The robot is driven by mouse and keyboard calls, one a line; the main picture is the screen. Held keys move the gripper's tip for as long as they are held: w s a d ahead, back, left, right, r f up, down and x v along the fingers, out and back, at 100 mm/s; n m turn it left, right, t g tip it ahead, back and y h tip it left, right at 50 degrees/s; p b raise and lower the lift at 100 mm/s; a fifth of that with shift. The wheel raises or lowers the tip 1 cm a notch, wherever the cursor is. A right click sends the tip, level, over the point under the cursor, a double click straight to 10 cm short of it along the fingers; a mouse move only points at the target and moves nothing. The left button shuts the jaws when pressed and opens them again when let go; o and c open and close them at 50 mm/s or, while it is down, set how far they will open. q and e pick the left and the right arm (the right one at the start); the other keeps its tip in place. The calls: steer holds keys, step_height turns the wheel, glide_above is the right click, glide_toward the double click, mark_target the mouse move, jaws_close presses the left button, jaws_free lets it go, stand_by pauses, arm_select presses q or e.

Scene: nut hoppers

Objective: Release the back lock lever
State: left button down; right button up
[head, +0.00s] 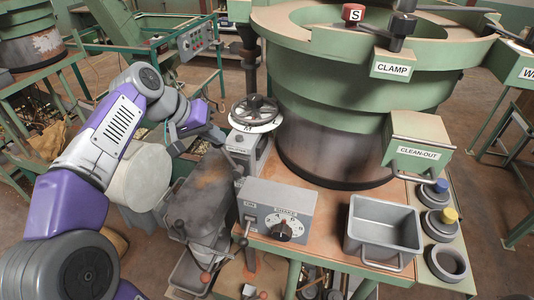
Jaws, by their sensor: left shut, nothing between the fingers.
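My left gripper (216,134) is shut and empty. It is in the air just left of the handwheel (255,110), apart from it as far as I can tell. Below it is a worn grey chute (200,195). No label shows which is the back lock lever, and the parts behind the chute are partly hidden. My right gripper is not in view.
A green bowl hopper (345,80) marked CLAMP stands at the back. A grey control box (279,214) with a knob and an empty grey bin (384,229) sit in front of it.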

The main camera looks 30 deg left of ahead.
arm_select(q)
steer(key=shift+a+f, duration=0.15)
steer(key=shift+a, duration=0.05)
stand_by(0.4)
steer(key=s+r+p, duration=0.2)
steer(key=s+r, duration=0.4)
steer(key=r, duration=0.4)
steer(key=shift+r+p, duration=0.3)
steer(key=shift+p, duration=0.1)
